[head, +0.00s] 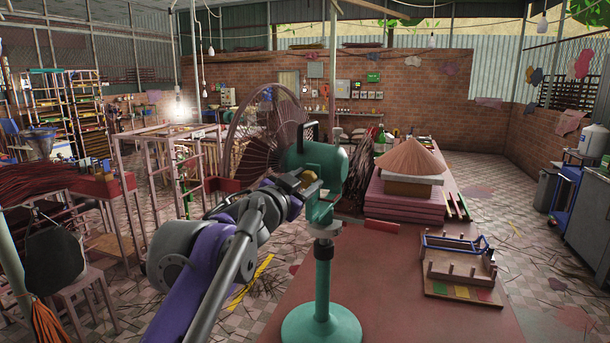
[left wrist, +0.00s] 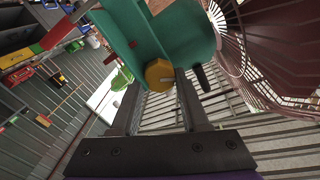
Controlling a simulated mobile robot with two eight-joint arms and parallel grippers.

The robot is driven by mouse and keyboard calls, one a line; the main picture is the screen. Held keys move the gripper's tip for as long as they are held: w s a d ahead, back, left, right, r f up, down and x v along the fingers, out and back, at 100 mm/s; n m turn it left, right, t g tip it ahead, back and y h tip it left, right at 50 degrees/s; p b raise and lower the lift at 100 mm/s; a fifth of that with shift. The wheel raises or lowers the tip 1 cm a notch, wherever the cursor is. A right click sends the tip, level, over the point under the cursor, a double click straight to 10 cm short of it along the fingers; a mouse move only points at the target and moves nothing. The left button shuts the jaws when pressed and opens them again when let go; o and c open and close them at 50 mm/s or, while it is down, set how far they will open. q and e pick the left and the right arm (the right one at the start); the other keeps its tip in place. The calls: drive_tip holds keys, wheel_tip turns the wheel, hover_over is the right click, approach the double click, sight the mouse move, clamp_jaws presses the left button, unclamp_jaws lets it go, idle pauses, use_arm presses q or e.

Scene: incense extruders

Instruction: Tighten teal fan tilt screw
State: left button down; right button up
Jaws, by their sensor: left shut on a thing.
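The teal fan (head: 315,158) stands upright on its teal post and round base on a red-topped table, its wire cage (head: 262,140) turned to the left. Its motor housing also shows in the left wrist view (left wrist: 185,35). The tilt screw is a yellow knob (left wrist: 159,74) on the side of the teal bracket; in the head view it is mostly hidden by my gripper. My left gripper (head: 303,184) reaches in from the left at the fan's neck. In the left wrist view my left gripper (left wrist: 160,92) has its fingers on either side of the knob, shut on it. My right gripper is out of view.
A conical straw hat (head: 412,158) sits on pink stacked blocks behind the fan. A small wooden rack with a blue frame (head: 460,258) lies on the table at right. The table top (head: 390,300) between fan and rack is clear. Wooden frames (head: 160,180) stand at left.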

use_arm(q)
drive_tip(key=m+p, duration=0.2)
drive_tip(key=m, duration=0.4)
drive_tip(key=shift+r+m, duration=0.1)
drive_tip(key=shift+m, duration=0.2)
drive_tip(key=m+p, duration=0.1)
drive_tip(key=m, duration=0.1)
drive_tip(key=m+p, duration=0.1)
drive_tip(key=m, duration=0.2)
drive_tip(key=shift+d+f, duration=0.1)
drive_tip(key=shift+f, duration=0.1)
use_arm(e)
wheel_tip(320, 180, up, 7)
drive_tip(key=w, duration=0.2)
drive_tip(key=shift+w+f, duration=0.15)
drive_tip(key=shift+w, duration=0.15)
use_arm(q)
drive_tip(key=shift+m+p, duration=0.3)
drive_tip(key=shift+m, duration=0.1)
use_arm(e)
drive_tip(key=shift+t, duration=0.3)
use_arm(q)
drive_tip(key=shift+c, duration=2)
unclamp_jaws()
drive_tip(key=shift+s, duration=0.1)
